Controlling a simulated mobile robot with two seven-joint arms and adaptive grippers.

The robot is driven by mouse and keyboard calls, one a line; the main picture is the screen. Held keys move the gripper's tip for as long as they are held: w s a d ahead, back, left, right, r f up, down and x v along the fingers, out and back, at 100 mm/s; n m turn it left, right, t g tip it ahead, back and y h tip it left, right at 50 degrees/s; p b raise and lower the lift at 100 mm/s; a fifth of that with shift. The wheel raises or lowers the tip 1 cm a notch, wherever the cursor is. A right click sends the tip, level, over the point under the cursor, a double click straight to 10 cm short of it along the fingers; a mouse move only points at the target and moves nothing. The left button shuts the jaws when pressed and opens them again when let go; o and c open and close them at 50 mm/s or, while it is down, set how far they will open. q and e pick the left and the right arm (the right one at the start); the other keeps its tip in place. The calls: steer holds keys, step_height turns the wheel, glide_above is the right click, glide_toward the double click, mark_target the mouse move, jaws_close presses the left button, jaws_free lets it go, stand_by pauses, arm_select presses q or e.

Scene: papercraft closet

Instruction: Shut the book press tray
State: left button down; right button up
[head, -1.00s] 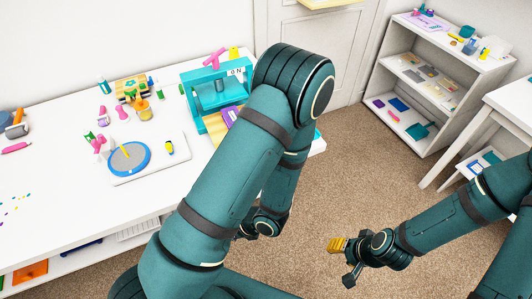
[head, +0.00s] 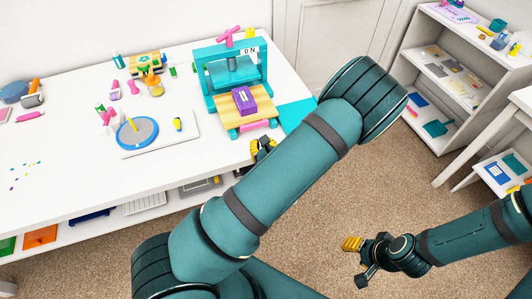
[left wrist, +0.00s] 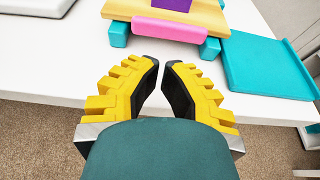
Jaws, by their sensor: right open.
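The book press (head: 217,94) is a teal frame with a pink handle on top, at the far right of the white table. Its wooden tray (head: 229,121) sticks out of the front, with a purple book (head: 243,99) on it. A pink bar on the tray's front edge (left wrist: 170,28) shows in the left wrist view. My left gripper (head: 262,146) is at the table's front edge, just before the tray and apart from it. In the left wrist view its fingers (left wrist: 161,68) are parted with nothing between them. My right gripper (head: 353,247) is open and empty above the carpet.
A teal flat panel (head: 297,114) lies right of the press. A white board (head: 187,124) with a blue-rimmed disc (head: 137,133) lies left of it. A white shelf unit (head: 443,69) stands at the right. The floor between is clear.

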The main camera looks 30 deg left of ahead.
mark_target(253, 129)
arm_select(q)
steer(key=x, duration=0.3)
steer(key=r+x, duration=0.1)
steer(key=x, duration=0.1)
steer(key=shift+w+a+b, duration=0.3)
steer(key=shift+a+b, duration=0.05)
arm_select(e)
steer(key=shift+w+f, duration=0.1)
steer(key=shift+f, duration=0.3)
